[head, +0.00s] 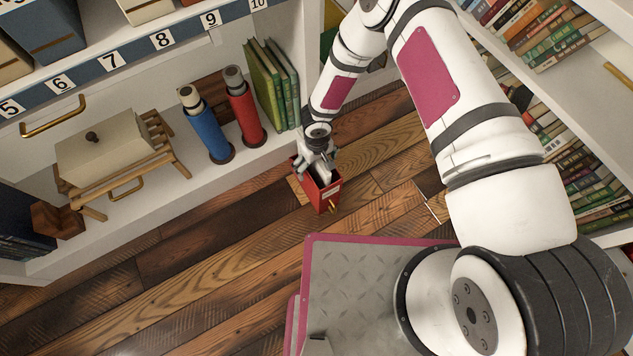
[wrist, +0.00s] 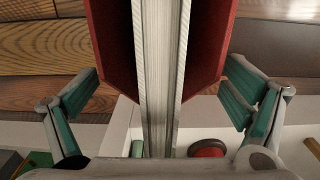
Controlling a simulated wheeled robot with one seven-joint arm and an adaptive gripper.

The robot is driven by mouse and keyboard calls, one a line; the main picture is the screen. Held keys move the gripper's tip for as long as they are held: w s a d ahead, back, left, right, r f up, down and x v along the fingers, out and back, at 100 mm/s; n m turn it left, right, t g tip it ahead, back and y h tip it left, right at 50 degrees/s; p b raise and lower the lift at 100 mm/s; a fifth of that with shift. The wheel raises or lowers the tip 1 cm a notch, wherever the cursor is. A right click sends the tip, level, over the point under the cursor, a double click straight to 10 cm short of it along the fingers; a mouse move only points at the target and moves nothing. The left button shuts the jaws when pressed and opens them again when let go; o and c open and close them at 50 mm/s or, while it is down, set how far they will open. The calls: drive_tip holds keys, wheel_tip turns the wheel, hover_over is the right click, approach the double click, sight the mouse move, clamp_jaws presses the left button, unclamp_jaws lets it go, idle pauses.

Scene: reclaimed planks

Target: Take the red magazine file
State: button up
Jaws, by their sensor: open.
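The red magazine file (head: 326,195) stands on the plank floor in front of the white shelf unit, with pale papers (wrist: 160,70) in it. It has a label and a brass-coloured pull on its front. My gripper (head: 315,162) is right over the file's back part and hides some of it. In the wrist view the red walls of the file (wrist: 115,45) lie between the fingers of my open gripper (wrist: 163,85), one finger on each side. Small gaps seem to show between fingers and walls; contact is hard to tell.
The low shelf behind holds a red flask (head: 243,108), a blue flask (head: 206,128), green books (head: 270,85) and a cream box on a wooden rack (head: 105,155). A bookcase (head: 575,150) stands on the right. The floor (head: 200,250) left of the file is clear.

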drive_tip(key=shift+r, duration=0.1)
drive_tip(key=c, duration=2)
drive_tip(key=shift+c, duration=0.2)
